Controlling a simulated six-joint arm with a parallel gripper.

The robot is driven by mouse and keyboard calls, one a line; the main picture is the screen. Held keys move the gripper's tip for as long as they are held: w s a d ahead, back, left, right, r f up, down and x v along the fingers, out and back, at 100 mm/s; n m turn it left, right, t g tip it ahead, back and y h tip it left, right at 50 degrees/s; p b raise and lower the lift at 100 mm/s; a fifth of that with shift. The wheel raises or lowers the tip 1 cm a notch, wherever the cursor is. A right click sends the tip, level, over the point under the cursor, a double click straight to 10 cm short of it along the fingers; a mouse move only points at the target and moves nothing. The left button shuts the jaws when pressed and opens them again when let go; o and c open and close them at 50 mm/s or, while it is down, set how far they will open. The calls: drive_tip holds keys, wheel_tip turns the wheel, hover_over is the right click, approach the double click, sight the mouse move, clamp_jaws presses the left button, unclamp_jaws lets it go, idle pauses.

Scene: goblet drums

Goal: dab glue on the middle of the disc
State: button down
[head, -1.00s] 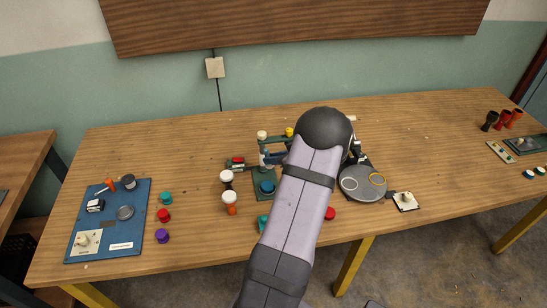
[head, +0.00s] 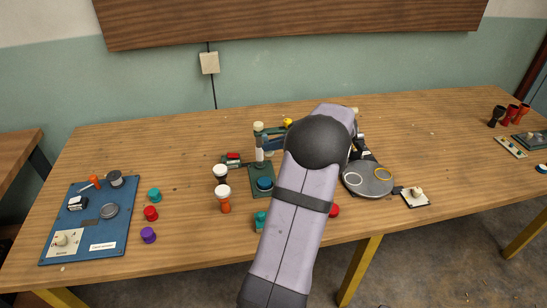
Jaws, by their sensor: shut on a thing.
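My arm rises from the bottom middle of the head view and its dark joint hides the area behind it. My gripper is hidden behind the arm, so its jaws and anything in them do not show. A flat grey round disc (head: 109,210) lies on the blue board at the left. A larger dark grey round plate (head: 368,192) with a white ring and a yellow ring on it is right of my arm. I cannot tell which of them is the task's disc. I cannot make out a glue tool or any glue.
The blue board (head: 75,222) also holds small parts. Teal, red and purple caps (head: 148,235) stand beside it. A green stand (head: 262,192) and white-topped pieces (head: 223,200) are left of my arm. Goblet-shaped pieces (head: 510,114) stand far right. The front right tabletop is fairly clear.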

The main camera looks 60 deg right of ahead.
drive_tip(key=shift+s+a+f+m+h, duration=0.15)
drive_tip(key=shift+a+m+h, duration=0.15)
drive_tip(key=shift+a, duration=0.4)
drive_tip(key=shift+f, duration=0.1)
drive_tip(key=shift+f+b, duration=0.65)
drive_tip(key=shift+f, duration=2.85)
drive_tip(key=shift+a+f, duration=0.1)
drive_tip(key=shift+f, duration=0.1)
drive_tip(key=shift+a+f+p, duration=0.1)
drive_tip(key=shift+a+p, duration=1.1)
drive_tip(key=shift+a, duration=0.75)
drive_tip(key=shift+p, duration=0.9)
